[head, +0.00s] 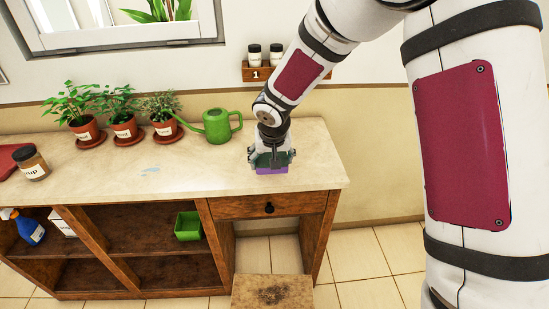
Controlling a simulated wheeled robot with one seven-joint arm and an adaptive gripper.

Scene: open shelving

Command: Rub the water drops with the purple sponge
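The purple sponge (271,171) is at the right part of the countertop, directly under my gripper (271,160). My gripper points down, with its fingers spread about as wide as the sponge and close to its upper part. I cannot tell whether the fingers press on the sponge or whether the sponge touches the counter. The water drops (151,170) show as a small pale blue patch on the countertop (205,178), well to the left of my gripper.
A green watering can (217,127) stands behind and left of my gripper. Several potted plants (125,126) line the back edge. A labelled jar (31,164) stands at the far left. A wall rack (262,72) holds two jars. A stool (272,290) stands in front. The counter between sponge and drops is clear.

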